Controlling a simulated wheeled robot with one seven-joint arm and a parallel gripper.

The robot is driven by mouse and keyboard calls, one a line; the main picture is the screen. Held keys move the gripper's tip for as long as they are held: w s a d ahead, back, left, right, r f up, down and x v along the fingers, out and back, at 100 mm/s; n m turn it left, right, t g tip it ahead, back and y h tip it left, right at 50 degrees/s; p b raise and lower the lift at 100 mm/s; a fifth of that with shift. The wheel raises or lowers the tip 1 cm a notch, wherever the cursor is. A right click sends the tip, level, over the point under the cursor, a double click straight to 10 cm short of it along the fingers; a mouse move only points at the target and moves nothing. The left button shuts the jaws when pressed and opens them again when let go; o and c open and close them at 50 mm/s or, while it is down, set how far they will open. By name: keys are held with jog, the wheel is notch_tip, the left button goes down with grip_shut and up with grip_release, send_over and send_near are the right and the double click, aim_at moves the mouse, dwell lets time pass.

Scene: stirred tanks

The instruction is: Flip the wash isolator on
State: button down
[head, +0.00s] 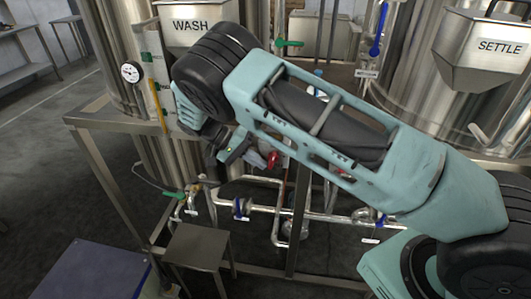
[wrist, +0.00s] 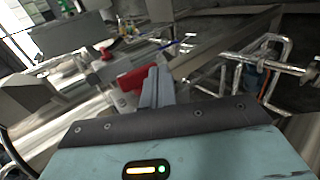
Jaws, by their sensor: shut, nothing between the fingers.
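A red handle (wrist: 133,80) on a pale grey fitting shows in the wrist view, right beside my gripper (wrist: 158,85). In the head view a red part (head: 274,160) shows just right of my gripper (head: 254,156), below my arm. No label on it can be read, so I cannot tell if it is the wash isolator. My gripper's fingers are together and empty. They look close to the red handle's right side; I cannot tell if they touch it. My arm hides part of the middle of the head view.
A hopper marked WASH (head: 190,27) is at the upper left, and one marked SETTLE (head: 485,50) at the right. Pipes with a green-handled valve (head: 175,195) run below. A steel stand (head: 198,246) and a blue box (head: 85,272) are in front. Open floor lies left.

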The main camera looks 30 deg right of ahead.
jog(key=shift+d+r, duration=0.1)
jog(key=shift+r, duration=0.05)
jog(key=shift+s+d+r+p, duration=0.3)
jog(key=shift+s+d+p, duration=0.1)
jog(key=shift+d+p, duration=0.15)
jog(key=shift+d, duration=0.15)
notch_tip(320, 180, up, 10)
jog(key=a+b, duration=0.1)
jog(key=b, duration=0.2)
jog(key=shift+w+f, duration=0.2)
jog(key=shift+f, duration=0.05)
jog(key=shift+a, duration=0.1)
